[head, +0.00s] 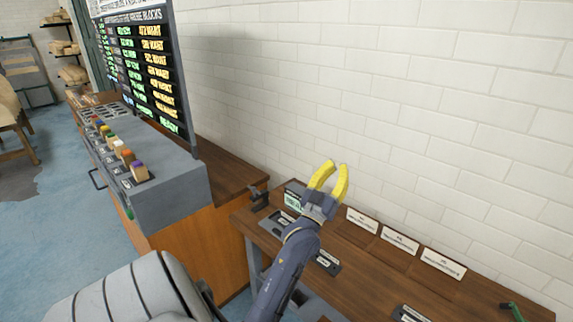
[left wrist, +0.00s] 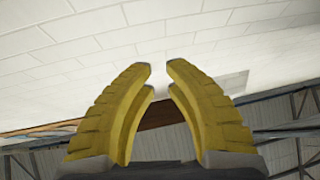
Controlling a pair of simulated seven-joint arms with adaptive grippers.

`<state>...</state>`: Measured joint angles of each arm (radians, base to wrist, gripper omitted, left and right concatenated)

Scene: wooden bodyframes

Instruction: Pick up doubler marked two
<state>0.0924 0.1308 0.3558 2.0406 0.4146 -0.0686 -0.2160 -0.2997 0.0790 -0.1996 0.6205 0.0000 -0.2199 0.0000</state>
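My left gripper (head: 330,178) has yellow fingers and is raised above the wooden bench, in front of the white brick wall. Its fingers are apart and empty. I cannot make out a doubler marked two. Dark items lie on the bench, including a small dark block with a pale label (head: 328,262) just right of my left arm, but their markings are too small to read. My right gripper does not show.
The wooden bench (head: 375,262) carries several white label cards (head: 400,241) along the wall. A grey console (head: 165,190) with coloured knobs and a black signboard (head: 150,70) stands at left. A padded grey chair (head: 130,295) is in front. A green-handled item (head: 515,311) lies at right.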

